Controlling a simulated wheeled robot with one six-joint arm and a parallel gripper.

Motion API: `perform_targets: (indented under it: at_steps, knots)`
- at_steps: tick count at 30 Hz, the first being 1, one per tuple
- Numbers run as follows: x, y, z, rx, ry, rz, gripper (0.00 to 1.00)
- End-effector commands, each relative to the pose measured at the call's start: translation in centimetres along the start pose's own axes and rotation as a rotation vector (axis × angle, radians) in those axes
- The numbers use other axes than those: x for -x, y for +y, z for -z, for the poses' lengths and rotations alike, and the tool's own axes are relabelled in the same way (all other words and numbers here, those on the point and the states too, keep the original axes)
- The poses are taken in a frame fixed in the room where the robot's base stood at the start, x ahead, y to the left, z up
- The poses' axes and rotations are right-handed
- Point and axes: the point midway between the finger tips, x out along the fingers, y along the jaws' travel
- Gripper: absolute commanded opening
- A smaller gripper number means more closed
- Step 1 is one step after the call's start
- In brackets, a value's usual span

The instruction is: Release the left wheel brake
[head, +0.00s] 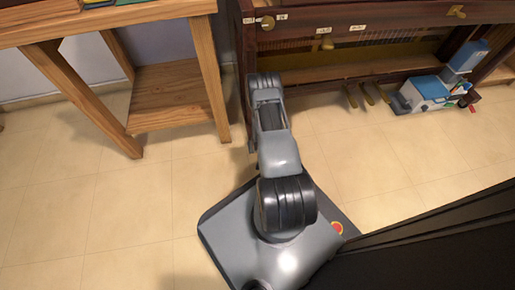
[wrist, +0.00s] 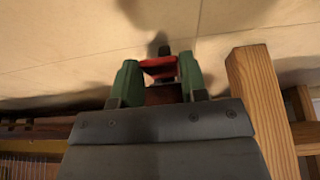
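In the wrist view, my gripper (wrist: 160,75) has two green fingers standing well apart. A red tab (wrist: 158,66), which looks like the brake lever, lies between the fingertips, with a finger close on each side. I cannot tell whether the fingers touch it. A small dark part (wrist: 159,45), perhaps the wheel, shows just beyond the tab, and a brown wooden part (wrist: 163,93) shows between the fingers. In the head view, my arm reaches to the left end of the dark wooden piano (head: 360,70); my fingers and the brake are hidden there.
A wooden table (head: 207,70) with a lower shelf stands left of the piano; its leg also shows close to my gripper in the wrist view (wrist: 262,105). Brass pedals (head: 368,94) and a blue-and-white toolbox (head: 428,92) are to the right. The tiled floor (head: 110,210) is clear at left.

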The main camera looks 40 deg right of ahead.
Motion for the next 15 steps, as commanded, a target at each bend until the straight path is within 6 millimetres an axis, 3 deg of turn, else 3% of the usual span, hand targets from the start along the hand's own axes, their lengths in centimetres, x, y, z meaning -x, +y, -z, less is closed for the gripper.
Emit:
perform_targets:
  at_steps: [8,15]
  knots:
    - [0.01,0.03,0.01,-0.001,0.0,0.0,0.14]
    - [0.5,0.07,0.73,-0.001,-0.093,-0.001,0.15]
